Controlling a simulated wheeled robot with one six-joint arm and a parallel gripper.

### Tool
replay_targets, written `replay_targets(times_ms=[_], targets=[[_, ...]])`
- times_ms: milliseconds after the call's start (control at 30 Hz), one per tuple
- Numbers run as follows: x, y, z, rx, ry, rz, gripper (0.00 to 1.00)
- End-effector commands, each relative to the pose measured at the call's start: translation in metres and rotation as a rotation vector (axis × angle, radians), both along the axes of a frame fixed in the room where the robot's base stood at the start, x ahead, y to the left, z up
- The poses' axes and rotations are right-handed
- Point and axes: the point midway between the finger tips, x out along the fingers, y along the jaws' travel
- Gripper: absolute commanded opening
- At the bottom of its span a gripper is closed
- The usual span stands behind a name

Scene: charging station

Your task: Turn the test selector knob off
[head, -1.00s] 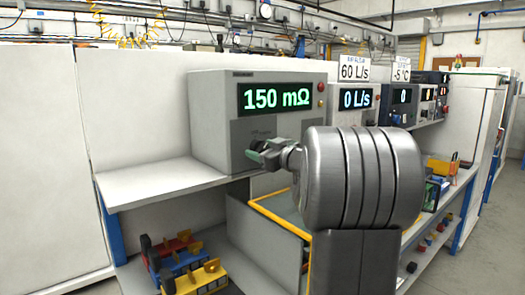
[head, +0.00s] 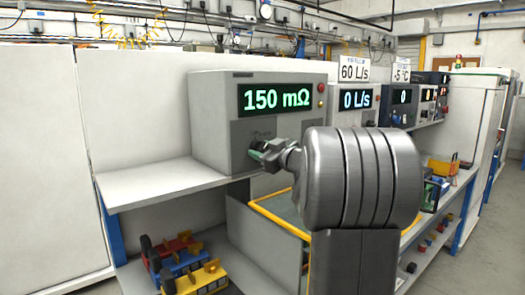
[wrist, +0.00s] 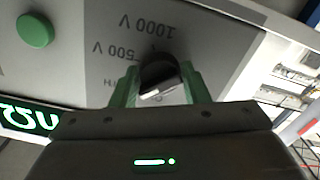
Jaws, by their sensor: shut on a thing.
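The test selector knob (wrist: 158,72) is black with a white pointer mark and sits on the grey panel of the tester (head: 212,115). Inverted lettering around it in the wrist view includes "1000 V", "500 V" and a partly hidden label ending in "TH". My gripper (wrist: 160,78) is shut on the knob, with one green finger on each side. In the head view my gripper (head: 258,154) is at the panel below the display and hides the knob. The pointer's exact setting is hard to tell.
The tester's display (head: 275,98) reads 150 mΩ. A green button (wrist: 35,30) is on the panel, away from my gripper. The white shelf (head: 150,184) is bare left of the tester.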

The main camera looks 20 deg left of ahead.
Motion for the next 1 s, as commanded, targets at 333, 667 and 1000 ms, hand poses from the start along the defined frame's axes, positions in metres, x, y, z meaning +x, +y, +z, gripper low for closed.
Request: replay_targets(times_ms=[333, 667, 1000], targets=[[0.0007, -0.0005, -0.0002, -0.146, -0.248, 0.0, 0.19], [0.0011, -0.0008, 0.0001, -0.286, -0.488, 0.0, 0.19], [0.0012, -0.0008, 0.0005, -0.375, -0.637, 0.001, 0.19]])
